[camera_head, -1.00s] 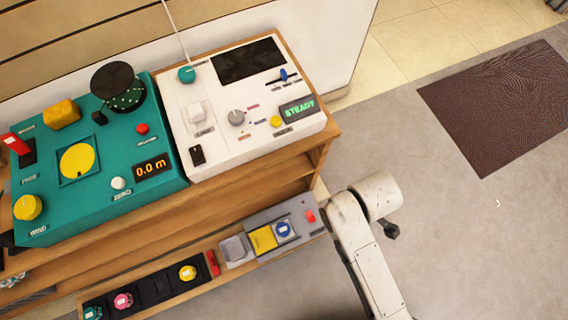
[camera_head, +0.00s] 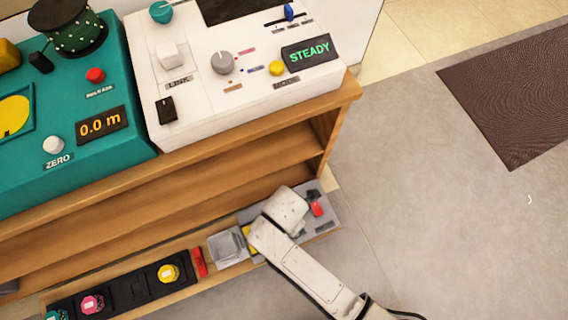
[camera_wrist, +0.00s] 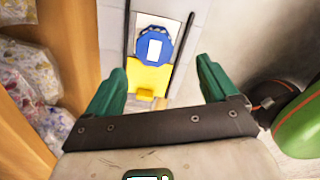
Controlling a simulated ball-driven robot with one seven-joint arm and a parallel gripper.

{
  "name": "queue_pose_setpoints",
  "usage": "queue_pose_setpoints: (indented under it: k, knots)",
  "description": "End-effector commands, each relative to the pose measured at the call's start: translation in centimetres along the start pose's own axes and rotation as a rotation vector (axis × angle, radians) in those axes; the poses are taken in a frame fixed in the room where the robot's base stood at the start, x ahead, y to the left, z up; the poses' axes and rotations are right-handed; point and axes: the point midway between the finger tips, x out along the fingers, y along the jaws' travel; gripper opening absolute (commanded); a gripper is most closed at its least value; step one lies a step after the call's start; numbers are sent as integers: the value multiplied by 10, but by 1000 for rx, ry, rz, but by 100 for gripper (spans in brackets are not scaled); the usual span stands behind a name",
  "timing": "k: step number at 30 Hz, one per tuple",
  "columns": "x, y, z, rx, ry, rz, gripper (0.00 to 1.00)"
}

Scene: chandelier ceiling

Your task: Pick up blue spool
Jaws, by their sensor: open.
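The blue spool (camera_wrist: 155,45) shows in the wrist view with a white label on top, sitting in a grey holder just behind a yellow block (camera_wrist: 148,77). My gripper (camera_wrist: 160,66) is open, its two green fingers apart, one to each side of the spool's line. Nothing is between the fingers in its grip. In the head view my pale arm covers the spool, and the fingers are hidden there; a bit of yellow shows beside the arm.
A black rack (camera_head: 133,290) on the low shelf holds yellow (camera_head: 168,272), pink (camera_head: 92,303) and teal (camera_head: 56,315) spools. A red item (camera_head: 199,262) and a grey box (camera_head: 227,246) stand beside it. The wooden shelf edge (camera_head: 345,92) overhangs above.

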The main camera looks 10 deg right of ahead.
Motion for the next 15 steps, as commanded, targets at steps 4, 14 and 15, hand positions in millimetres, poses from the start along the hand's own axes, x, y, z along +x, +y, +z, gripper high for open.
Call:
queue_pose_setpoints:
  k: [4,14,15]
  knots:
    - [27,1,0,1,0,0,87]
    - [50,4,2,3,0,0,87]
    - [56,6,2,3,0,0,87]
